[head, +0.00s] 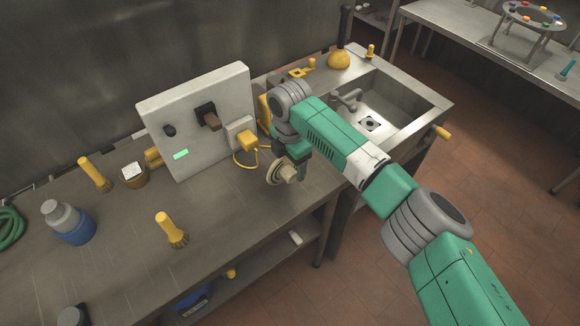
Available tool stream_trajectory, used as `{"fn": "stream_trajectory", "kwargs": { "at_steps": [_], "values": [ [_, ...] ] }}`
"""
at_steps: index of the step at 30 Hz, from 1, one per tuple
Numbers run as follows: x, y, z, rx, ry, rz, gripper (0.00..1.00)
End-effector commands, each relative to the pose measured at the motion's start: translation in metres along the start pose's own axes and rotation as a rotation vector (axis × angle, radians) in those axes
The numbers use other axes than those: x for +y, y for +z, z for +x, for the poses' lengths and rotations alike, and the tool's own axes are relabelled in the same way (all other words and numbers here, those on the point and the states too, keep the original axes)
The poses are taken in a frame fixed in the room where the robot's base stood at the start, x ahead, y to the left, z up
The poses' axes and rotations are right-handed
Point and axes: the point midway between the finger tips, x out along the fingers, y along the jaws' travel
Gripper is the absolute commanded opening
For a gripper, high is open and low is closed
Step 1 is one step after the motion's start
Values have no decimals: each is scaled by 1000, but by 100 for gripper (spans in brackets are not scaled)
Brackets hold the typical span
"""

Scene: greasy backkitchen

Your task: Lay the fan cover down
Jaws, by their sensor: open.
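My gripper (300,163) hangs low over the steel counter, right of the panel box, and is open. A round cream disc with a stubby hub (276,172), which may be the fan cover, stands tilted on edge right at the gripper's left side. I cannot tell whether the disc touches the fingers or rests on the counter. The fingertips are mostly hidden by the disc and the arm.
The panel box (198,122) with a yellow plug and cable (245,140) stands behind left. The sink (385,105) is right. The front middle counter is clear.

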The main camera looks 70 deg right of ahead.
Motion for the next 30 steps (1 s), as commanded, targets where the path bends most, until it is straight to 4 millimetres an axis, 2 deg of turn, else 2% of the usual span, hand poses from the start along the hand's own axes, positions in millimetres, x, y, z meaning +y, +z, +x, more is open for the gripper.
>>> {"fn": "stream_trajectory", "kwargs": {
  "at_steps": [1,3,9,29,30],
  "values": [
    [0,-1,-17,2,2,-1,73],
    [-1,-1,-30,3,1,0,73],
    [-2,-1,-49,0,-1,0,73],
    [-2,-1,-50,0,0,0,73],
    [2,-9,-50,3,10,-4,73]
  ]
}}
